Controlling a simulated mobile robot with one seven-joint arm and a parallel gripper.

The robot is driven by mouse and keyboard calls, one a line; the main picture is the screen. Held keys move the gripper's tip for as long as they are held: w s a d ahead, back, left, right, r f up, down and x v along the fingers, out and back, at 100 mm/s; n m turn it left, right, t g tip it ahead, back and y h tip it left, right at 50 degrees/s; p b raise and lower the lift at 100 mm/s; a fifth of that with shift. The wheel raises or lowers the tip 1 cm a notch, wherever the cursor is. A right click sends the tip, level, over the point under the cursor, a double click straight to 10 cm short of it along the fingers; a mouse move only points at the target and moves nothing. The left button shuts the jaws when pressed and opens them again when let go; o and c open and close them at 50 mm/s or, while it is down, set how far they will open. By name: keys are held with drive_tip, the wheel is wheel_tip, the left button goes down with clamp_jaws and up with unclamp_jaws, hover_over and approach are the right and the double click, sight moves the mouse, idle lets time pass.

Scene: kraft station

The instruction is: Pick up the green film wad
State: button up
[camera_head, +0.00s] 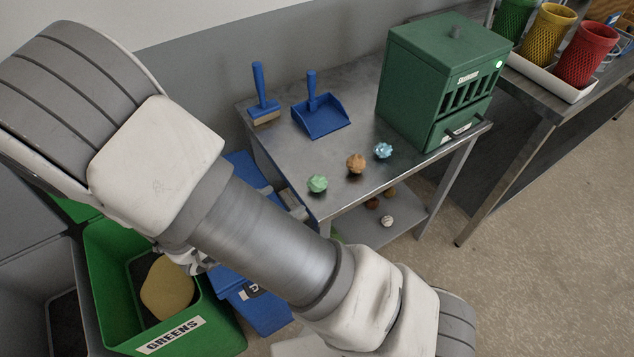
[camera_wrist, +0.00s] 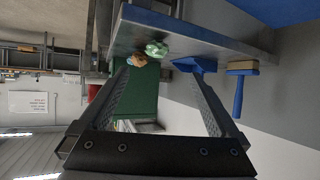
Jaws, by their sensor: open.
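The green film wad (camera_head: 317,183) lies on the steel table near its front left corner. It also shows in the wrist view (camera_wrist: 157,48), near the table edge, beyond the fingertips and roughly between them. A brown wad (camera_head: 355,163) and a light blue wad (camera_head: 383,150) lie to its right on the table. My gripper (camera_wrist: 160,65) is open and empty in the wrist view, apart from the green wad. In the head view my arm hides the gripper.
A blue dustpan (camera_head: 321,118), a blue-handled brush (camera_head: 262,95) and a green dispenser box (camera_head: 445,80) stand on the steel table (camera_head: 290,150). Several small balls lie on its lower shelf. A green bin labelled GREENS (camera_head: 170,335) and a blue bin (camera_head: 262,310) stand at the left.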

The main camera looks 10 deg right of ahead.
drive_tip(key=b, duration=0.1)
approach(314, 184)
drive_tip(key=x, duration=0.4)
drive_tip(key=shift+w+a+f, duration=0.15)
drive_tip(key=shift+w+f, duration=0.2)
drive_tip(key=shift+f, duration=0.15)
drive_tip(key=x, duration=0.2)
drive_tip(key=b+x, duration=0.1)
drive_tip(key=x, duration=0.2)
drive_tip(key=shift+w+d+r, duration=0.1)
drive_tip(key=shift+d, duration=0.45)
drive_tip(key=c, duration=1.4)
